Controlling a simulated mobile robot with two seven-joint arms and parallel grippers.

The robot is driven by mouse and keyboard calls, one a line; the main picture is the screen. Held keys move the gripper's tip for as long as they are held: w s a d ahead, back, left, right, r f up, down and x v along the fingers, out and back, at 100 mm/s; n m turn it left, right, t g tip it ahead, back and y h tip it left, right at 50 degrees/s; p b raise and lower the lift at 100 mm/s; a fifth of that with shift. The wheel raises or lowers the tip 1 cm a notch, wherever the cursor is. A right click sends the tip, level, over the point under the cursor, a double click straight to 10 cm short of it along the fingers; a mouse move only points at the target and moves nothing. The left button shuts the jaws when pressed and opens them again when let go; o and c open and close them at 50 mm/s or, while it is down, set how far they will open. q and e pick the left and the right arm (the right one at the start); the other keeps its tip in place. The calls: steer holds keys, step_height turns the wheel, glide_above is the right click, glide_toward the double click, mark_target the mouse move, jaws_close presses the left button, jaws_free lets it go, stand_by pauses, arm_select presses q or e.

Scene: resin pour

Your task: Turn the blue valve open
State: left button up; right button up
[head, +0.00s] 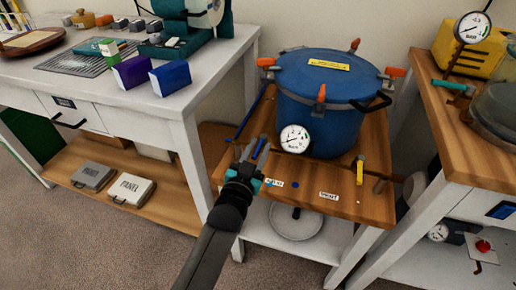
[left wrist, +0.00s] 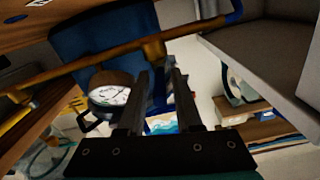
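A slim blue handle (head: 250,112), which looks like the blue valve's, lies at the left of the blue pressure pot (head: 325,110) on the wooden shelf. In the left wrist view a blue piece (left wrist: 236,13) sits at the right end of a brass pipe (left wrist: 85,70). My left gripper (head: 254,148) is in front of the pot, left of its gauge. In the wrist view its fingers (left wrist: 158,75) are apart, with a brass fitting (left wrist: 153,48) just beyond their tips. Contact cannot be told. My right gripper is not in view.
A white-faced gauge (head: 294,138) is close to the right of my gripper. A yellow handle (head: 359,170) stands further right, near a VENT label (head: 328,196). A white workbench (head: 185,100) is at the left and a wooden-topped table (head: 450,135) at the right.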

arm_select(q)
jaws_close()
stand_by(1.1)
